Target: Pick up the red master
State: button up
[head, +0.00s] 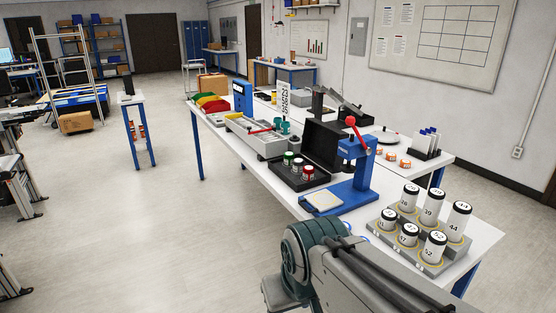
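An open black case (283,181) lies on the white workbench, its lid raised at the back right. My arm reaches in from the bottom edge, in front of the bench and well short of the case. My gripper's fingers do not show.
A blue press (357,170) with a red knob stands right of the case, its base in front. A grey stepped rack (428,262) of numbered white cylinders fills the right front corner. A grey tray (258,140) sits behind left.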

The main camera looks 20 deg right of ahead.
aim_at(308, 169)
jog(key=i, duration=2.75)
jog(key=z, duration=1.5)
